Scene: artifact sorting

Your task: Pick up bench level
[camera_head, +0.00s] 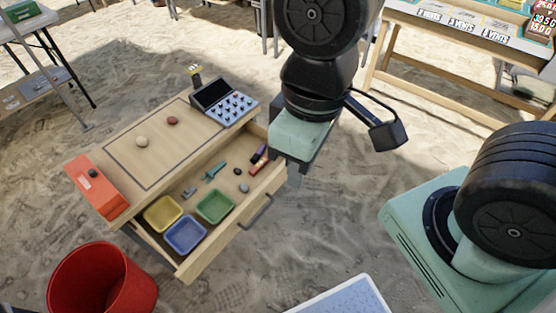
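I cannot tell for sure which thing is the bench level. A small elongated red and dark piece (259,163) lies in the open drawer, at its right end near the front wall. It is too small to make out clearly. An orange box-like thing (95,190) with a dark knob sits on the left end of the bench top. My gripper (296,176) hangs right of the drawer's right end, seemingly above the drawer and apart from everything. Its green housing hides most of the fingers, so their opening is unclear.
The wooden bench (125,120) carries a keypad device (224,103) and two small stones. Its drawer (228,232) is pulled out, holding yellow, blue and green trays (215,207), a teal tool (214,171) and small stones. A red bucket (100,282) stands at front left. Sand surrounds the bench.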

